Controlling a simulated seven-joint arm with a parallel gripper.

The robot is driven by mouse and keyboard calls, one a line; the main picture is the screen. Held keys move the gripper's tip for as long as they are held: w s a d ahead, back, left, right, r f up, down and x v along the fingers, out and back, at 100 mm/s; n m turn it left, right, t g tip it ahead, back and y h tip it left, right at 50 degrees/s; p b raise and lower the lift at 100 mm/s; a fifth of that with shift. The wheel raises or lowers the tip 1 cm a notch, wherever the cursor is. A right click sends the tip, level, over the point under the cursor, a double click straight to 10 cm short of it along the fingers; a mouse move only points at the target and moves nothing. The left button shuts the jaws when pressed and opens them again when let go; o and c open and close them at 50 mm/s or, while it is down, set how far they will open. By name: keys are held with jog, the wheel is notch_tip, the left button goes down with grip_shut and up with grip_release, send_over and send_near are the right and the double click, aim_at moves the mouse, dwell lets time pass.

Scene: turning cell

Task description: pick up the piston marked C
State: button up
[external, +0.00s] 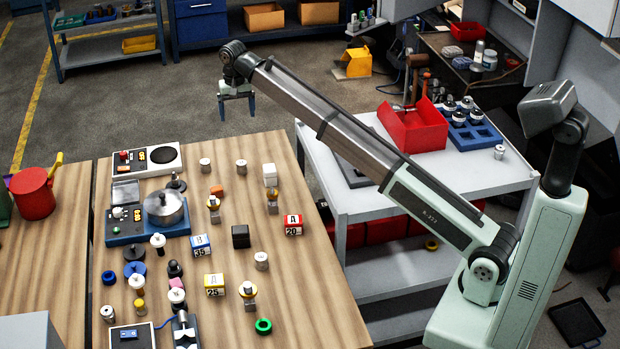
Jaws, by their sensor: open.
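My gripper (237,116) hangs at the upper left end of my arm, fingers pointing down, open and empty. It is above and beyond the far edge of the wooden table (310,300). Several short silver cylinders that look like pistons stand upright on the table: one at the back (205,164), one beside it (241,167), one near the middle right (261,261) and one at the front left (108,313). Another silver cylinder (499,152) stands on the white cart. Their markings are too small to read, so I cannot tell which is C.
A weighing device (163,154), a blue-based machine with a metal pot (164,207), numbered boxes (293,225) and a green ring (263,326) are on the table. The cart (350,205) holds a red bin (413,128) and a blue tray (482,138). My arm passes over the cart.

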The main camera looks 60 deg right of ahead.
jog(key=c, duration=0.4)
jog(key=n+t+y, duration=0.3)
jog(key=n+t, duration=0.1)
jog(key=n, duration=1.3)
send_near(206, 161)
jog(key=shift+x, duration=5.35)
